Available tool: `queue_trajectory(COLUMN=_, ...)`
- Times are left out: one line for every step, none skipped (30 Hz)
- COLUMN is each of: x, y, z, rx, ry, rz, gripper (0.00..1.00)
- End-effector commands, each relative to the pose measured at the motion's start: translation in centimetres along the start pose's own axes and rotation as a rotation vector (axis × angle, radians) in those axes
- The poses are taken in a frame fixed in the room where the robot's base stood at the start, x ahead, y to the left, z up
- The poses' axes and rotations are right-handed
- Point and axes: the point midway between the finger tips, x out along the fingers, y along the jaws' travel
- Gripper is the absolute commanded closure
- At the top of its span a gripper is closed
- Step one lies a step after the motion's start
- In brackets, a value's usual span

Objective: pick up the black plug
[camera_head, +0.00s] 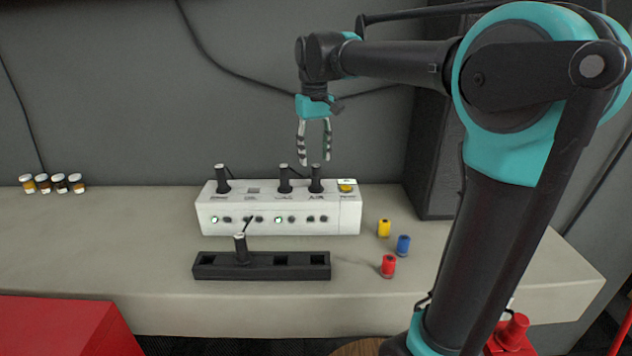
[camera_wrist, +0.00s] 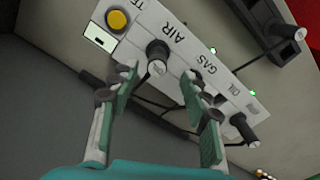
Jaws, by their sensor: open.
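Several black plugs are in view. In the head view three stand upright in the white panel: left (camera_head: 222,180), middle (camera_head: 284,179) and right (camera_head: 315,180). A fourth black plug (camera_head: 241,250) stands in the black holder (camera_head: 218,272) in front. My gripper (camera_head: 314,161) hangs fingers down, open and empty, above the panel's right part. In the wrist view a black plug (camera_wrist: 157,55) by the AIR label shows between and beyond my open fingertips (camera_wrist: 160,78). Another panel plug (camera_wrist: 242,127) shows at right, and the holder's plug (camera_wrist: 286,32) at the top right.
The white panel (camera_head: 275,218) has lit green lamps and a yellow button (camera_head: 346,188). Small jars (camera_head: 60,184) stand far left. Cables run from the panel plugs.

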Motion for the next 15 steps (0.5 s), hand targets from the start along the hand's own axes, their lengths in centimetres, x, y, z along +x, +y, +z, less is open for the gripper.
queue_trajectory(x=0.5, y=0.1, z=0.0, rx=0.001, ry=0.000, rz=0.000, gripper=0.53)
queue_trajectory(x=0.9, y=0.2, z=0.0, rx=0.001, ry=0.000, rz=0.000, gripper=0.53)
queue_trajectory(x=1.5, y=0.3, z=0.0, rx=0.001, ry=0.000, rz=0.000, gripper=0.53)
queue_trajectory(x=2.0, y=0.4, z=0.0, rx=0.001, ry=0.000, rz=0.000, gripper=0.53)
queue_trajectory(x=2.5, y=0.5, z=0.1, rx=0.001, ry=0.000, rz=0.000, gripper=0.53)
queue_trajectory(x=3.0, y=0.6, z=0.1, rx=0.000, ry=0.000, rz=0.000, gripper=0.53)
queue_trajectory(x=3.4, y=0.5, z=0.1, rx=0.000, ry=0.000, rz=0.000, gripper=0.53)
queue_trajectory(x=3.8, y=0.5, z=0.1, rx=0.000, ry=0.000, rz=0.000, gripper=0.53)
queue_trajectory(x=4.2, y=0.5, z=0.1, rx=0.000, ry=0.000, rz=0.000, gripper=0.53)
queue_trajectory(x=4.4, y=0.5, z=0.1, rx=0.000, ry=0.000, rz=0.000, gripper=0.53)
queue_trajectory(x=4.6, y=0.5, z=0.1, rx=0.000, ry=0.000, rz=0.000, gripper=0.53)
queue_trajectory(x=4.8, y=0.5, z=0.1, rx=0.000, ry=0.000, rz=0.000, gripper=0.53)
queue_trajectory(x=4.8, y=0.5, z=0.1, rx=0.000, ry=0.000, rz=0.000, gripper=0.53)
queue_trajectory(x=4.9, y=0.5, z=0.1, rx=0.000, ry=0.000, rz=0.000, gripper=0.53)
queue_trajectory(x=4.9, y=0.5, z=0.1, rx=0.000, ry=0.000, rz=0.000, gripper=0.53)
